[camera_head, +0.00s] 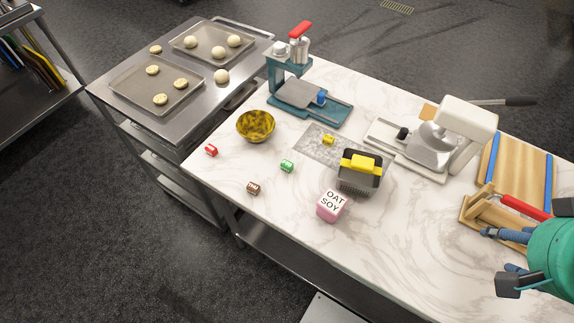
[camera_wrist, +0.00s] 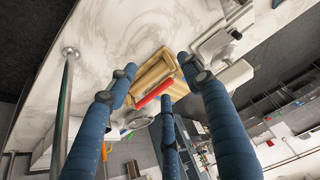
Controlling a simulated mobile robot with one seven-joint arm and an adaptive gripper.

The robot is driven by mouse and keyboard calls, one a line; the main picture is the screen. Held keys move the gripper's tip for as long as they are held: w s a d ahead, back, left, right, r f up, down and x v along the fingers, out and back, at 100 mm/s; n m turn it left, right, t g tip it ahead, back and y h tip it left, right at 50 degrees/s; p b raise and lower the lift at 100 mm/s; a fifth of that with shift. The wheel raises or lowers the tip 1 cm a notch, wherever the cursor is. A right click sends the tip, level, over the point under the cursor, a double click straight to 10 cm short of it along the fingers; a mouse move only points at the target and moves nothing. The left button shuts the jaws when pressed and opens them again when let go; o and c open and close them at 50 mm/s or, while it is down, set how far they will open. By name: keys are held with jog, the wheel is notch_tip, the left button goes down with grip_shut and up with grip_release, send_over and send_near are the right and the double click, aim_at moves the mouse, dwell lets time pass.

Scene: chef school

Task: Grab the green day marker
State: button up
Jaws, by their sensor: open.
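The green day marker (camera_head: 287,166) is a small green block with light markings. It lies on the white marble counter (camera_head: 225,175), left of the middle in the head view, below and right of the yellow-brown bowl (camera_head: 256,126). My gripper (camera_head: 498,258) is at the right edge of the head view, far from the marker. Its blue fingers are spread and empty. In the wrist view, my gripper (camera_wrist: 158,75) faces a wooden rack (camera_wrist: 153,72) with a red-handled tool (camera_wrist: 153,94). The green marker cannot be made out there.
Similar small blocks lie nearby: red (camera_head: 211,151), brown (camera_head: 253,188) and yellow (camera_head: 328,140). A pink OAT SOY box (camera_head: 330,213) and a dark box-shaped tool with a yellow top (camera_head: 360,180) stand right of the green marker. A teal press (camera_head: 335,112) and a slicer (camera_head: 440,150) stand behind.

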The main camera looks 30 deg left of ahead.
jog(key=w+a+g+y+p, duration=0.15)
jog(key=w+a+p, duration=0.25)
jog(key=w+a, duration=0.5)
jog(key=w+a+g+p, duration=0.25)
jog(key=w+a, duration=0.25)
jog(key=a, duration=0.9)
jog(key=s+a+f+p, duration=0.1)
jog(key=a+f, duration=0.3)
jog(key=a, duration=0.5)
jog(key=s+a+f+g+h+p, duration=0.1)
jog(key=s+a+f+p, duration=0.1)
jog(key=a, duration=0.7)
jog(key=s+a+f+p, duration=0.1)
jog(key=a+f+p, duration=0.2)
jog(key=a+f, duration=0.3)
jog(key=a, duration=0.3)
jog(key=shift+s+f+g, duration=0.2)
jog(key=shift+f+g, duration=0.05)
jog(key=shift+g, duration=0.05)
jog(key=shift+f+h, duration=0.1)
jog(key=shift+h, duration=0.15)
send_over(287, 163)
jog(key=shift+f+b, duration=0.45)
jog(key=shift+f, duration=3.75)
